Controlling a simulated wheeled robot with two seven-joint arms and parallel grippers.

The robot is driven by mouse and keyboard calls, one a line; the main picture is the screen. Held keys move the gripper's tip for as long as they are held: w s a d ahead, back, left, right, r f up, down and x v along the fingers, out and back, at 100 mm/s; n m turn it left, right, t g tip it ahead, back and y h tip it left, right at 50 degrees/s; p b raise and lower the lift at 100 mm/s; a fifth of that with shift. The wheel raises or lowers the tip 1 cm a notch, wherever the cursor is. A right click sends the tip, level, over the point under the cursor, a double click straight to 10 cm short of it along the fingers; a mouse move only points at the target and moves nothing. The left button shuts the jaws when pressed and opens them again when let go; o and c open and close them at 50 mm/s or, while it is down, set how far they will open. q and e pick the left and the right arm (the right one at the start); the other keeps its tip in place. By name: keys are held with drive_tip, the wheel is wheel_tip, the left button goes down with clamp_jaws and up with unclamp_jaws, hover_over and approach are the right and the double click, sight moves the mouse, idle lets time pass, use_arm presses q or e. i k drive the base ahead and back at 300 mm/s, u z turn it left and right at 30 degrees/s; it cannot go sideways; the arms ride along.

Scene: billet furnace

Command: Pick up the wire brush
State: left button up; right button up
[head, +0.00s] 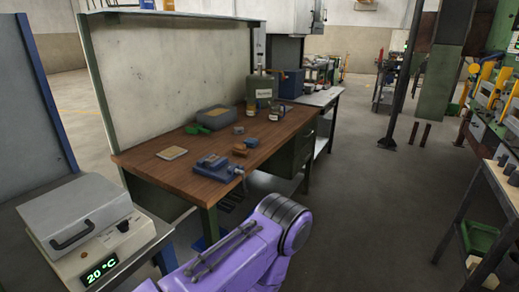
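I cannot single out the wire brush with certainty. The wooden workbench (200,183) holds several small items. A small green object (194,130) lies at its back left, too small to identify. Small brown blocks (239,149) lie near the middle, also too small to identify. One purple arm of mine rises from the bottom edge in front of the bench, with a grey ribbed joint at its end. Neither gripper's fingers show in this view.
On the bench are a blue vise (216,166), a tan pad (172,153), a grey tray (215,118) and a large bottle (260,90). Open floor (370,200) lies right of the bench; another workbench (497,190) stands far right.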

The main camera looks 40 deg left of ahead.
sight(239, 149)
drive_tip(key=z, duration=0.05)
drive_tip(key=i, duration=1.2)
drive_tip(key=u, duration=0.7)
drive_tip(key=i, duration=0.8)
drive_tip(key=u, duration=0.95)
